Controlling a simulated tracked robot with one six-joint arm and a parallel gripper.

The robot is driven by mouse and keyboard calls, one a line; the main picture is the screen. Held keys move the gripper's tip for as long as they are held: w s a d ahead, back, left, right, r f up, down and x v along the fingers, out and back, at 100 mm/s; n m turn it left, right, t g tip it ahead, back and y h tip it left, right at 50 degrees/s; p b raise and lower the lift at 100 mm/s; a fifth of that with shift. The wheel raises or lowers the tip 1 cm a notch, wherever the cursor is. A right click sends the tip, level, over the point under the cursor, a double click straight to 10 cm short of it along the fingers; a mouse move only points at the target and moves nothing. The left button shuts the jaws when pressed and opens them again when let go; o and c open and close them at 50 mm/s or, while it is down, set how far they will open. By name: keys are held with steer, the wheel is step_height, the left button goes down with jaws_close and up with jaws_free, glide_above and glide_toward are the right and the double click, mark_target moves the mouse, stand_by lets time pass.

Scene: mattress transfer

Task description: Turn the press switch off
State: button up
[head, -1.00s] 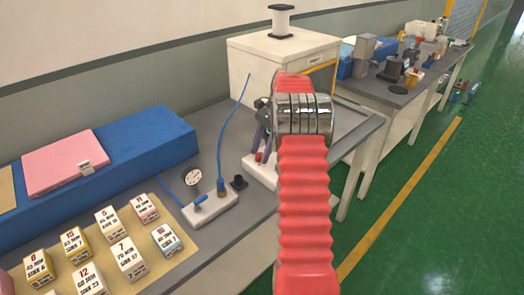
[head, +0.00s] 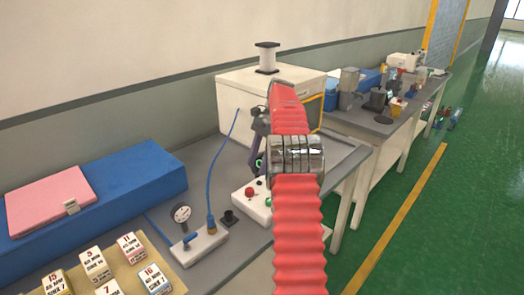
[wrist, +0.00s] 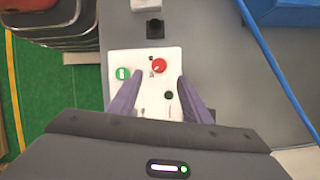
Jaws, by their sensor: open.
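A white control box lies on the grey bench, and its face (wrist: 145,55) fills the middle of the wrist view. It carries a red knob (wrist: 159,65), a green button (wrist: 123,73) at left and a small black button (wrist: 168,95) below. I cannot tell which is the press switch. In the head view the box (head: 240,198) shows its red knob (head: 249,192), partly covered by my arm. My gripper (wrist: 160,78) is open and empty; its two purple fingers are spread above the box, on either side of the knob in the picture. Whether they touch the box cannot be told.
A white gauge block (head: 207,246) with a blue hose stands left of the control box. A blue case (head: 130,180) with a pink pad and several labelled blocks lie further left. A large white cabinet (head: 235,100) stands behind. Green floor (head: 420,220) is clear at right.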

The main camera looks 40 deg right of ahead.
steer(key=shift+v, duration=2.35)
